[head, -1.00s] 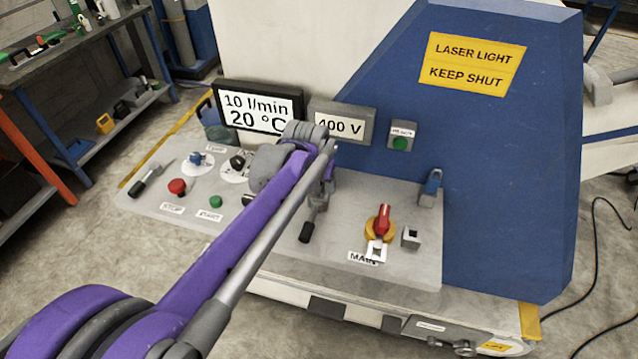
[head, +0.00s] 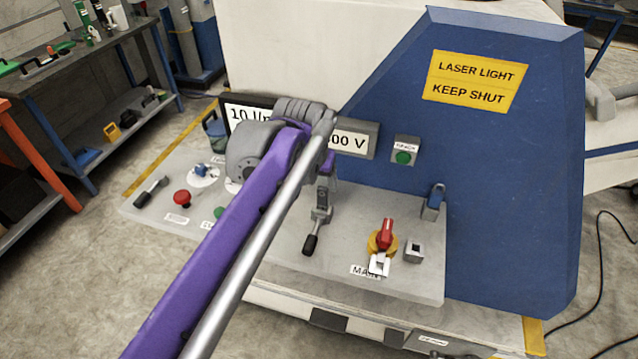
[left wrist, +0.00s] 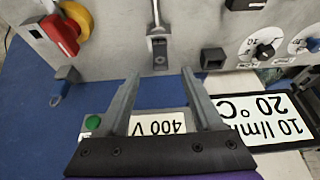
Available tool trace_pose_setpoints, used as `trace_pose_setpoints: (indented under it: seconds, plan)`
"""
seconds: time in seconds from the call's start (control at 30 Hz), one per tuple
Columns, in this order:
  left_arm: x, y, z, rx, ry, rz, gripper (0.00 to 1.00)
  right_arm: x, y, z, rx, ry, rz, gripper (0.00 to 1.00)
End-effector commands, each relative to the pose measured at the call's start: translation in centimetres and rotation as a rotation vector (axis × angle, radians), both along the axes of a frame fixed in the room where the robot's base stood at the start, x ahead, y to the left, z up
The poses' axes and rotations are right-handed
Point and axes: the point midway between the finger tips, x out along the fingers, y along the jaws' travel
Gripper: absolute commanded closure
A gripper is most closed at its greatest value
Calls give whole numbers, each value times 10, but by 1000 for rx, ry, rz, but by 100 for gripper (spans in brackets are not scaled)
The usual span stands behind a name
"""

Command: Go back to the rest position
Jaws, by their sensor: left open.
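My left gripper (left wrist: 160,74) is open and empty in the left wrist view. Its two grey fingers point toward the grey control panel (left wrist: 108,60), with the 400 V display (left wrist: 158,124) seen between them. In the head view my purple left arm reaches from the bottom to the display row, and its grey wrist mostly hides the gripper. A lever with a black handle (head: 311,243) stands on the panel below the wrist; it also shows beyond the fingertips in the left wrist view (left wrist: 158,30). My right gripper is not in view.
The red main switch (head: 386,234) is right of the lever, and a red button (head: 182,198) is at the left. A blue housing (head: 480,180) rises behind on the right. The 10 l/min display (head: 238,113) is partly hidden by my arm. A workbench (head: 60,75) stands far left.

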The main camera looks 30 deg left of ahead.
Motion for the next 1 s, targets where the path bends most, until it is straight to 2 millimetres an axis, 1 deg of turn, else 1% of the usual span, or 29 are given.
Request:
trace_pose_setpoints:
  seconds: [0.47,0.57,0.67,0.77,0.8,0.9,1.0]
  plan:
    - [0,0,0,0,0,0,33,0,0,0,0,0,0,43]
    - [-8,-6,-5,0,-3,-11,33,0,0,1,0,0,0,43]
    - [-30,-23,-21,2,-13,-45,33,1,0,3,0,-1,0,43]
    - [-65,-45,-49,4,-29,-94,33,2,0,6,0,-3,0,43]
    - [-81,-54,-62,4,-35,-115,33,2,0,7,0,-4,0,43]
    - [-117,-72,-95,7,-52,-163,33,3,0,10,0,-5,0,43]
    - [-146,-84,-123,8,-65,-202,33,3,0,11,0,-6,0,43]
